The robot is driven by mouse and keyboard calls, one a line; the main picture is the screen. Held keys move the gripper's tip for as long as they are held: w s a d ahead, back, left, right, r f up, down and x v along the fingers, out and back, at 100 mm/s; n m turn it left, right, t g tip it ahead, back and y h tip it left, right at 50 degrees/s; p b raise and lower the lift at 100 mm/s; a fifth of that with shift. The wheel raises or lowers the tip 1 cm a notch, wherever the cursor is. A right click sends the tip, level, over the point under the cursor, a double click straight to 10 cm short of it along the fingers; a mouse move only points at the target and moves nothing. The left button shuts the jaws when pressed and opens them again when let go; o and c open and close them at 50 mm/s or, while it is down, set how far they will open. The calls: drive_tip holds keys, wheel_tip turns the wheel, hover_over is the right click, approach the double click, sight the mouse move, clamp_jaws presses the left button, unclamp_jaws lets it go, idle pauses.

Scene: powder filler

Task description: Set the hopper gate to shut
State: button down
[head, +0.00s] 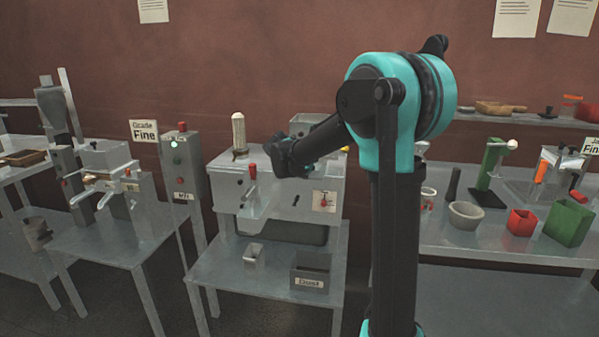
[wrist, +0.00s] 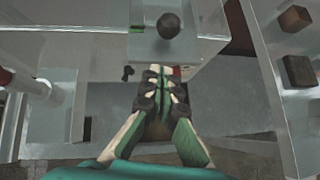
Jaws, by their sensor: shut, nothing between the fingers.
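The grey metal filler machine (head: 232,187) stands on a table in the middle of the head view, with an open-topped hopper (head: 303,122) at its upper back. My arm crosses in front of it and hides part of its top and right side. My gripper (wrist: 165,73) is shut and empty, pointing at the machine's front edge in the wrist view. The knob and fingertips look apart. I cannot tell for sure that this knob belongs to the hopper gate, nor its setting.
A red-topped lever (head: 252,172) is on the machine's front left. A control box (head: 184,165) with a green light stands left. The right table (head: 470,248) holds several containers.

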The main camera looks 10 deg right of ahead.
drive_tip(key=shift+w+d+r, duration=0.25)
drive_tip(key=shift+w+d, duration=0.2)
drive_tip(key=shift+w, duration=0.3)
drive_tip(key=shift+w+d+r, duration=0.2)
drive_tip(key=shift+w+d, duration=0.2)
drive_tip(key=shift+w, duration=0.3)
drive_tip(key=shift+w+d+r, duration=0.1)
drive_tip(key=shift+w+d, duration=0.2)
drive_tip(key=shift+w, duration=0.65)
drive_tip(key=shift+w+d, duration=0.25)
drive_tip(key=shift+w, duration=0.7)
drive_tip(key=v, duration=1.1)
drive_tip(key=s+d+f+m+g+y, duration=0.1)
drive_tip(key=s+d+f+m, duration=0.1)
drive_tip(key=s+f+m, duration=0.7)
drive_tip(key=s+d+f+m+g+y, duration=0.2)
drive_tip(key=s+f+m, duration=0.7)
drive_tip(key=s, duration=0.7)
drive_tip(key=s+d+f+m+g+y, duration=0.1)
drive_tip(key=s+d+f+m, duration=0.2)
drive_tip(key=s+f+m, duration=0.6)
drive_tip(key=s+m, duration=0.3)
drive_tip(key=s, duration=0.1)
drive_tip(key=shift+d+y, duration=0.2)
drive_tip(key=shift+y, duration=0.2)
